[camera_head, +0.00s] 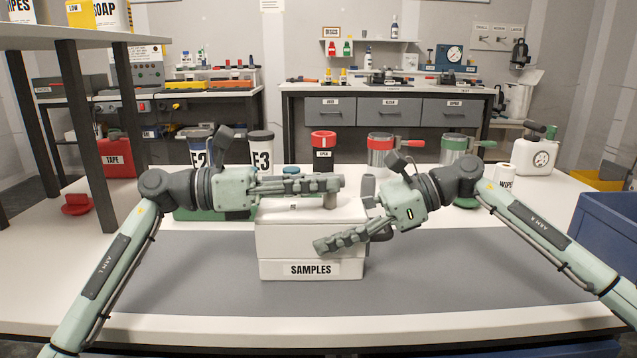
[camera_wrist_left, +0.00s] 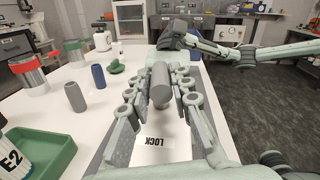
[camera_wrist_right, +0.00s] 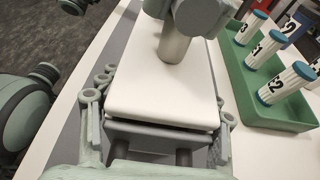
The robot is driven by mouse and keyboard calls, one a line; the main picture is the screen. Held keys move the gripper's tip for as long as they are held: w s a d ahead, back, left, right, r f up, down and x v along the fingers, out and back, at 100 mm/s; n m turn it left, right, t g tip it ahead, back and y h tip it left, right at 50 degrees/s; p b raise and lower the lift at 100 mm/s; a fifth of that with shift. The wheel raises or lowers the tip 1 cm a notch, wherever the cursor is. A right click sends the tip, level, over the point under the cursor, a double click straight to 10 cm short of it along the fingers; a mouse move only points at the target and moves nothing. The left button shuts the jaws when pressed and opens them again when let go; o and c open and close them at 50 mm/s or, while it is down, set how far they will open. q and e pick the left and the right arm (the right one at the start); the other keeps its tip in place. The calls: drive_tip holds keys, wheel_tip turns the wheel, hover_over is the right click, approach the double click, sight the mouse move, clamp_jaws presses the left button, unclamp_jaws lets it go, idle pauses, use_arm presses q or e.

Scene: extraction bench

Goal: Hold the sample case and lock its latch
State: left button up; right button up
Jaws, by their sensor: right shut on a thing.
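The white sample case (camera_head: 283,240), labelled SAMPLES, stands on the grey mat. It fills the middle of the right wrist view (camera_wrist_right: 145,85). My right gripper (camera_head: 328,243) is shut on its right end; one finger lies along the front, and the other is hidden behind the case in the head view.
Behind the case stand a green tray (camera_wrist_right: 262,105) with several labelled vials, a red-lidded container (camera_head: 323,150) and lidded jars. A blue bin (camera_head: 605,235) is at the right edge. A shelf unit (camera_head: 75,110) stands at left. The mat (camera_head: 180,265) in front is clear.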

use_arm(q)
drive_tip(key=shift+s, duration=0.1)
clamp_jaws()
use_arm(e)
drive_tip(key=shift+d+f, duration=0.1)
drive_tip(key=shift+f, duration=0.25)
use_arm(q)
drive_tip(key=shift+m+g, duration=0.9)
drive_tip(key=shift+g, duration=0.6)
drive_tip(key=o, duration=0.8)
unclamp_jaws()
drive_tip(key=shift+c, duration=0.2)
drive_tip(key=shift+a, duration=0.1)
drive_tip(key=a, duration=1.2)
drive_tip(key=shift+d+r, duration=0.1)
